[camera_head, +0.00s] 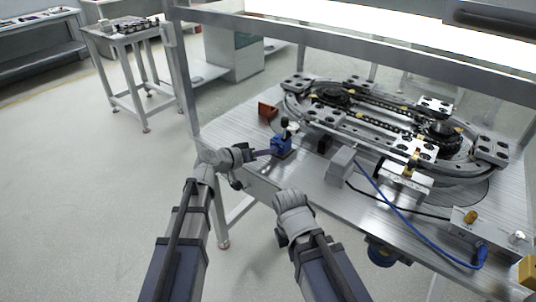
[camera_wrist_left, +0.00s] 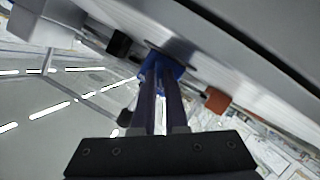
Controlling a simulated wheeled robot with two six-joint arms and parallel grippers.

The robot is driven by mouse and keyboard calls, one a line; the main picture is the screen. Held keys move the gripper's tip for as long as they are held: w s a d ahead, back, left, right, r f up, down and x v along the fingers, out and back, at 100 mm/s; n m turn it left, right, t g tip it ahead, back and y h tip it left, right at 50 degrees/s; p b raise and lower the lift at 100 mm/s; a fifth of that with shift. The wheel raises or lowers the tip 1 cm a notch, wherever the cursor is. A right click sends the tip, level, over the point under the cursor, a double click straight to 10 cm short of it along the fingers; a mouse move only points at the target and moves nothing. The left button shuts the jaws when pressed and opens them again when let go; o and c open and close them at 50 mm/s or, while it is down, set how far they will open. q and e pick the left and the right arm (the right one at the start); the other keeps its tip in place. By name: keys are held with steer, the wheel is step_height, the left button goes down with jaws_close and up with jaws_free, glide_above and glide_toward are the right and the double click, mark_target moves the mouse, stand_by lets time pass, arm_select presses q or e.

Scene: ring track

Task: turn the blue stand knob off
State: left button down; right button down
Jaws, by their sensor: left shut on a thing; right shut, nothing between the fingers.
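The blue stand (camera_head: 281,146) sits at the near left edge of the table, with a black and white fitting on its top. My left gripper (camera_head: 268,152) reaches the stand's left side in the head view. In the left wrist view, its two long dark purple fingers (camera_wrist_left: 160,88) run up to the blue stand (camera_wrist_left: 158,64) and close on a part at its face. That part, the knob, is mostly hidden by the fingertips. My right gripper (camera_head: 283,238) is shut and empty, below the table's front edge and apart from the stand; its fingertips are hard to make out.
The ring track (camera_head: 375,117) fills the table behind the stand. A red-brown block (camera_head: 267,110) lies behind it, and a grey box (camera_head: 340,164) stands to its right. A blue cable (camera_head: 398,211) runs to a control box (camera_head: 480,230). A frame post (camera_head: 183,80) rises at the table's left.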

arm_select(q)
steer(key=shift+f+n+h+b, duration=0.1)
steer(key=shift+n+h+b, duration=0.3)
steer(key=shift+n, duration=0.4)
steer(key=c, duration=0.9)
jaws_free()
steer(key=shift+c, duration=0.2)
steer(key=shift+a, duration=0.1)
steer(key=p+v, duration=0.2)
steer(key=v, duration=0.5)
steer(key=shift+a, duration=0.35)
steer(key=shift+s, duration=0.15)
